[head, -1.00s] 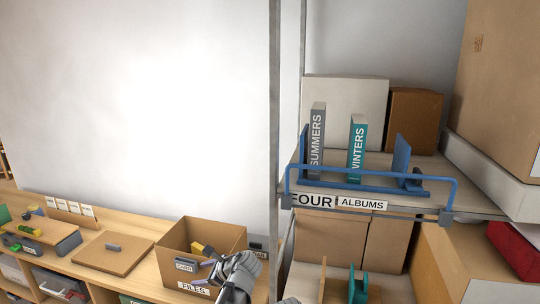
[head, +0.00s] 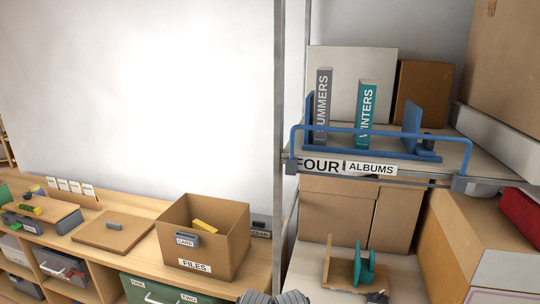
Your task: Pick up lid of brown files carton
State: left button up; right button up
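The lid (head: 114,231) is a flat brown panel with a small grey handle on top. It lies flat on the wooden counter, left of the open carton. The brown files carton (head: 220,262) stands open on the counter with a FILES label on its front. A yellow item (head: 205,226) and a grey piece marked CARD (head: 187,240) show at its opening. Grey parts of my arm show at the bottom edge, right of the carton and well away from the lid. No fingertips can be made out, and I cannot tell which arm it is.
The counter (head: 150,258) has bare wood between lid and carton. A metal post (head: 279,130) stands right of the carton. Beyond it, a shelf holds albums behind a blue rail (head: 380,130).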

aim_at(117, 232)
jog(key=u, duration=0.4)
jog(key=k+j+u, duration=0.1)
jog(key=u, duration=0.25)
jog(key=j+u, duration=0.15)
jog(key=u, duration=0.25)
